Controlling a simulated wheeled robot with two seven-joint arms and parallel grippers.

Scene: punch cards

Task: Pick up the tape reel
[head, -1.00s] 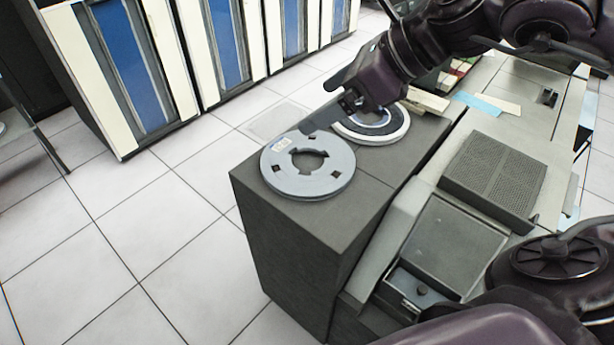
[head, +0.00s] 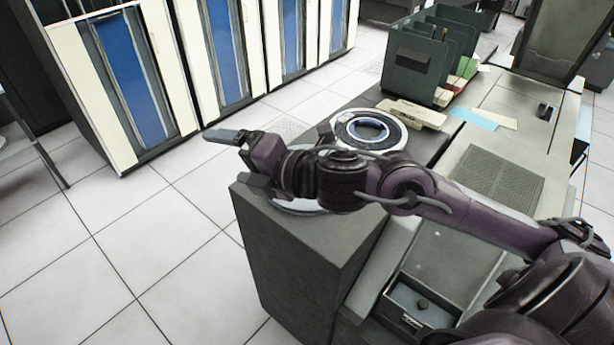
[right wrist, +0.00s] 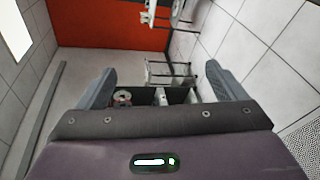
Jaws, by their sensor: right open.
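Two tape reels lie flat on top of a dark grey cabinet (head: 300,250) in the head view. The far reel (head: 396,136) is white-rimmed with a dark and blue centre and is partly covered by my right arm. The near grey reel (head: 300,207) is mostly hidden behind my right arm, with only part of its rim showing. My right gripper (head: 228,157) is open and empty, pointing left past the cabinet's left edge. In the right wrist view its two fingers (right wrist: 162,72) stand wide apart with nothing between them. My left gripper is not in view.
A dark green divided holder (head: 415,65) stands at the back, with cards (head: 415,114) lying near it. A console with a perforated grey panel (head: 495,180) adjoins the cabinet on the right. Tiled floor (head: 130,230) is open on the left, before blue-fronted cabinets (head: 135,80).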

